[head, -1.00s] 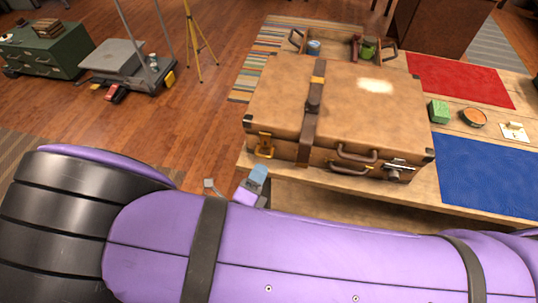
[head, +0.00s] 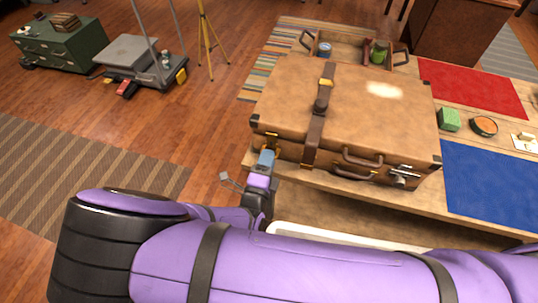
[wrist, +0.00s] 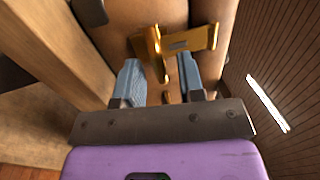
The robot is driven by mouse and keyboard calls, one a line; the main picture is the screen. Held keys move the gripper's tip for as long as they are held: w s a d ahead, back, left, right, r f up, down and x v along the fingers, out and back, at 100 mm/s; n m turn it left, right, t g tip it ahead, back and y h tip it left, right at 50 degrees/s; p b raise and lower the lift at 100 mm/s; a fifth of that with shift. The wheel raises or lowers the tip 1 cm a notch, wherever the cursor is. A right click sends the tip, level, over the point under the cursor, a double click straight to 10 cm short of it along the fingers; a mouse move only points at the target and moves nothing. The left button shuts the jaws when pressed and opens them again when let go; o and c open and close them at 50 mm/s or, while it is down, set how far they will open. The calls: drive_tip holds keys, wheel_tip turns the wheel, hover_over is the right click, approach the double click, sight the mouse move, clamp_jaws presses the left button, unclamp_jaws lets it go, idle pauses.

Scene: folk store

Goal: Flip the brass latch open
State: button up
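The brass latch (wrist: 200,40) is on the front of the tan leather suitcase (head: 340,95), toward its left end. In the wrist view it shows as a wide crosspiece with a narrow arm reaching down between my fingers. My gripper (wrist: 160,78) is open, with its two blue-grey fingers on either side of that narrow arm. I cannot tell whether either finger touches it. In the head view my gripper (head: 266,160) is in front of the suitcase's left front and largely hides the latch.
The suitcase lies shut on a wooden table, with a strap (head: 316,125), a handle (head: 360,158) and a second latch (head: 403,175) to the right. An open wooden crate (head: 346,45) stands behind it. A blue mat (head: 490,178) and small items lie to the right.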

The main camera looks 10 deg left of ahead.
drive_tip(key=shift+w+r, duration=0.1)
drive_tip(key=shift+w, duration=0.65)
drive_tip(key=shift+c, duration=0.5)
clamp_jaws()
